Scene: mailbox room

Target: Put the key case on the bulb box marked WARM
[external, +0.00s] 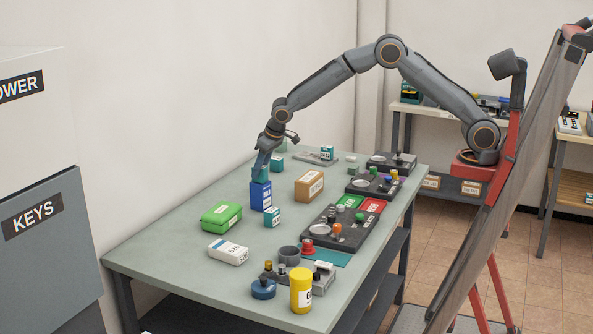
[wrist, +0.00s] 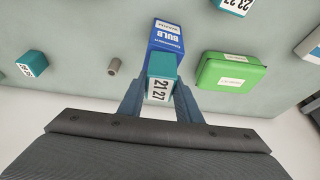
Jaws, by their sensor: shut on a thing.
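My gripper (external: 264,164) is shut on a small teal case marked 21 27, seen between the fingers in the wrist view (wrist: 162,66); I take it as the key case. The case is upright directly over the blue bulb box (external: 260,196), which stands on the table and also shows in the wrist view (wrist: 167,35). The word BULB is readable on it, but the smaller print is not. In the external view the case meets the box's top edge; whether it rests on it or hovers just above, I cannot tell.
A green case (external: 221,215) lies beside the blue box. Another small teal box (external: 273,216) stands close in front of it. A brown box (external: 309,186) and dark panels with knobs (external: 340,226) are to the right. A white box (external: 228,251) lies nearer the front.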

